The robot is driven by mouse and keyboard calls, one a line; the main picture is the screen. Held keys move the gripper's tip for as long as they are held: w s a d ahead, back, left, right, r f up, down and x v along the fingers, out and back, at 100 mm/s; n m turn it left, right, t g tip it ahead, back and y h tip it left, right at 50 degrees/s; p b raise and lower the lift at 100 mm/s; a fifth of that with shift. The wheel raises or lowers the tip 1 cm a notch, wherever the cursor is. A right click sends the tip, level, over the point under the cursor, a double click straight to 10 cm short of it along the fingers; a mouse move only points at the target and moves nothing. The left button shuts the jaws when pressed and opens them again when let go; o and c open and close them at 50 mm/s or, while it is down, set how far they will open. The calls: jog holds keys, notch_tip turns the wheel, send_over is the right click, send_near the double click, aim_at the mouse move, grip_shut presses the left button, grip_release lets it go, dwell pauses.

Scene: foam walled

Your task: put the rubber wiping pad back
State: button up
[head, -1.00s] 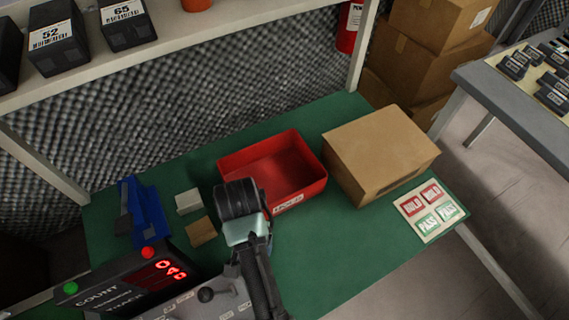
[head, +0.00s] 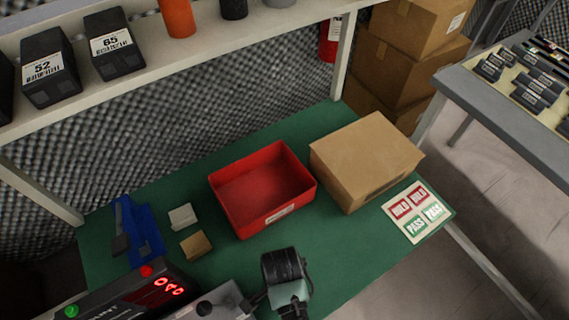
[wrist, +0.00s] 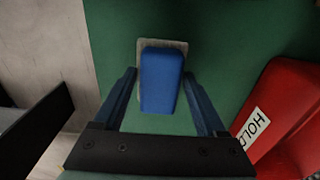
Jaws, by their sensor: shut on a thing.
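In the wrist view a blue block with a pale grey-beige plate behind it, taken as the rubber wiping pad (wrist: 161,82), sits between the two fingers of my gripper (wrist: 160,76). My gripper is shut on it. The green bench top shows beyond it; whether the pad touches the bench cannot be told. In the head view my gripper (head: 286,285) is over the front of the bench, in front of the red bin, and hides the pad.
The red bin (head: 242,219) also shows in the wrist view (wrist: 285,105). A cardboard box (head: 365,160) and a HOLD/PASS card (head: 420,211) stand to its right. A white block (head: 182,216), tan block (head: 195,244), blue holder (head: 145,235) and counter box (head: 130,303) lie left.

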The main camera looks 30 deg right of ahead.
jog(key=shift+f, duration=1.15)
jog(key=shift+f, duration=0.1)
jog(key=o, duration=1.4)
jog(key=r+p, duration=0.2)
jog(key=r, duration=1)
jog(key=shift+a+r, duration=0.15)
jog(key=shift+a, duration=0.05)
